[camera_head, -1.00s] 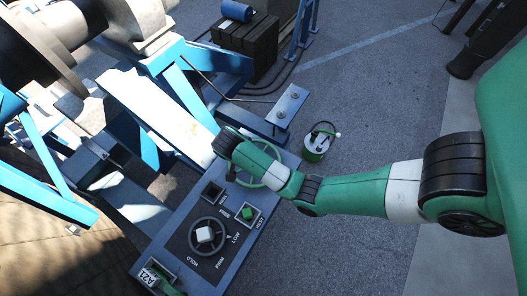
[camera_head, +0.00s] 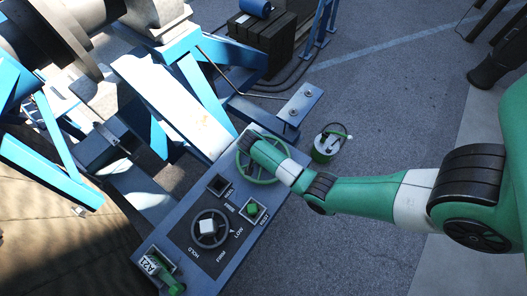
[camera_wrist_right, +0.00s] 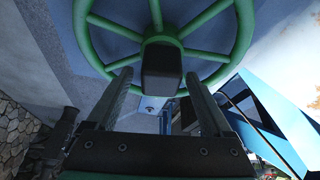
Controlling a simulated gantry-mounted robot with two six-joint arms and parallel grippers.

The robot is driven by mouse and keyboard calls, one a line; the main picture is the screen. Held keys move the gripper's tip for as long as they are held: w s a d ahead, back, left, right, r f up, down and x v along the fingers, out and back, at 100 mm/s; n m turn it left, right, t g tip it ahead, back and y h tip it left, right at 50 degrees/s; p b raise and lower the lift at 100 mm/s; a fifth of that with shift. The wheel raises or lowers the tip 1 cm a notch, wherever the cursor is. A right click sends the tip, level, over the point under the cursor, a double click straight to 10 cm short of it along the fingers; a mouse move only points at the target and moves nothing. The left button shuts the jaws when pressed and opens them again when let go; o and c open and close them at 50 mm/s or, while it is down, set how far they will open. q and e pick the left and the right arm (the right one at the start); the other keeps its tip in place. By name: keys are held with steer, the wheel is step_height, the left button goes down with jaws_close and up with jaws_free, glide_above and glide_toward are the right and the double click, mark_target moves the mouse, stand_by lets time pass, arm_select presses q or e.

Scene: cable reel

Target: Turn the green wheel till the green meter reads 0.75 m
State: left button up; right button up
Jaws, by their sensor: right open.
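The green wheel (camera_head: 241,176) is at the upper end of the grey control panel in the head view. My right wrist covers its upper right part. In the right wrist view the wheel's rim and spokes (camera_wrist_right: 200,54) fill the top. A dark block (camera_wrist_right: 162,68) stands in front of the spokes, covering where they meet. My right gripper (camera_wrist_right: 162,92) is open, with one finger on each side of the block's lower part and gaps visible. I cannot tell whether the block lies between the fingertips or beyond them. I cannot make out a green meter reading. My left gripper is not in view.
A blue steel frame (camera_head: 175,110) stands left of the panel. A green canister (camera_head: 324,147) stands on the asphalt to its right.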

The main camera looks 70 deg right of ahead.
jaws_close()
stand_by(0.3)
